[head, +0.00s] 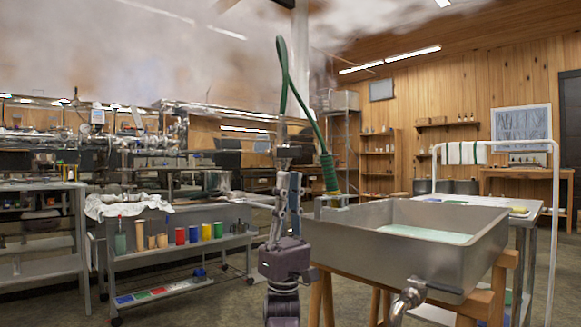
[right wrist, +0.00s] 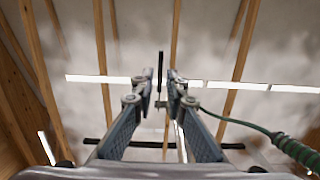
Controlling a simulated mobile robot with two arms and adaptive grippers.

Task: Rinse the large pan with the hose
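The large pan (head: 345,233) is a deep grey metal tub on wooden trestles, right of centre in the head view. Pale greenish water (head: 428,234) lies in its bottom. My right gripper (head: 283,176) points up, left of the pan and apart from it in the picture. My left gripper is out of view.
A metal drain valve (head: 405,298) sticks out at the pan's near side. A grey cart (head: 180,255) with coloured cups stands left. A white rail frame (head: 555,200) and a side table (head: 536,213) stand right. Floor shows between cart and trestles.

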